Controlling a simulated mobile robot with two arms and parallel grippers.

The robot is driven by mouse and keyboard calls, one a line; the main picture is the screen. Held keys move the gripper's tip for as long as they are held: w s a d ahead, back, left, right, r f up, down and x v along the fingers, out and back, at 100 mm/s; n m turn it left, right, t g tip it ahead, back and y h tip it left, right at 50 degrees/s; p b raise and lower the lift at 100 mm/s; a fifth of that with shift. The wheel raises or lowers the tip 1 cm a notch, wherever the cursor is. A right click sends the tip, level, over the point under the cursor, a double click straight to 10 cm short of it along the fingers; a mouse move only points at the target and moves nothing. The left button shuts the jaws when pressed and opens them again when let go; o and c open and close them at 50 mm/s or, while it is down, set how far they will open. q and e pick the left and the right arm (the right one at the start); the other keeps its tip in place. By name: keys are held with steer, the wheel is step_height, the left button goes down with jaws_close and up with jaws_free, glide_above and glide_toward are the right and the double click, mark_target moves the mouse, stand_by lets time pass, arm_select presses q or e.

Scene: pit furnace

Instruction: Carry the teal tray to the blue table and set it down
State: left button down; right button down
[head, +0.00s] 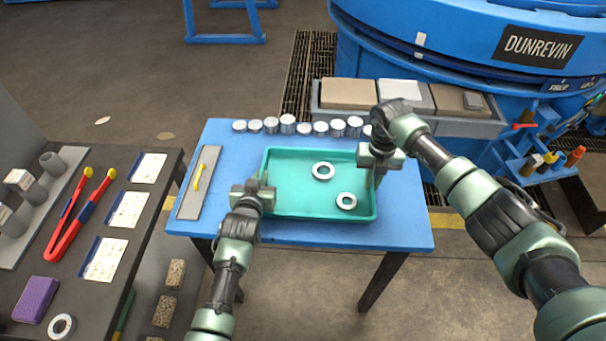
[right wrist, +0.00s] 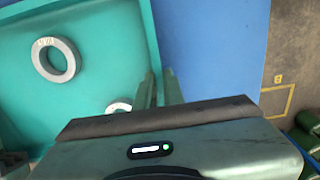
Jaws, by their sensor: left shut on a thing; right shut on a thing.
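The teal tray (head: 318,215) is over the middle of the blue table (head: 402,228), level, with two grey metal rings in it, a rear one (head: 323,171) and a front one (head: 346,201). I cannot tell if its underside touches the table. My left gripper (head: 256,188) is shut on the tray's left wall. My right gripper (head: 376,172) is shut on its right wall. In the right wrist view the fingers (right wrist: 160,88) straddle the rim of the tray (right wrist: 105,65), with bare table (right wrist: 210,45) beyond.
Several silver cylinders (head: 288,124) stand in a row along the table's back edge. A grey strip with a yellow-handled tool (head: 198,178) lies at its left. The blue furnace (head: 450,55) is behind right.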

arm_select(q)
steer(key=shift+d+f, duration=0.15)
steer(key=shift+d, duration=0.2)
arm_select(e)
steer(key=shift+a+f, duration=0.15)
steer(key=shift+a, duration=0.35)
arm_select(q)
steer(key=c, duration=1.6)
jaws_free()
arm_select(e)
steer(key=c, duration=1.6)
jaws_free()
arm_select(q)
steer(key=shift+o, duration=0.4)
steer(key=shift+s+a, duration=0.1)
steer(key=shift+a, duration=0.05)
arm_select(e)
steer(key=shift+o, duration=0.4)
steer(key=shift+s+d, duration=0.1)
steer(key=shift+d, duration=0.1)
arm_select(q)
steer(key=shift+s+a, duration=0.1)
arm_select(e)
steer(key=shift+d, duration=0.15)
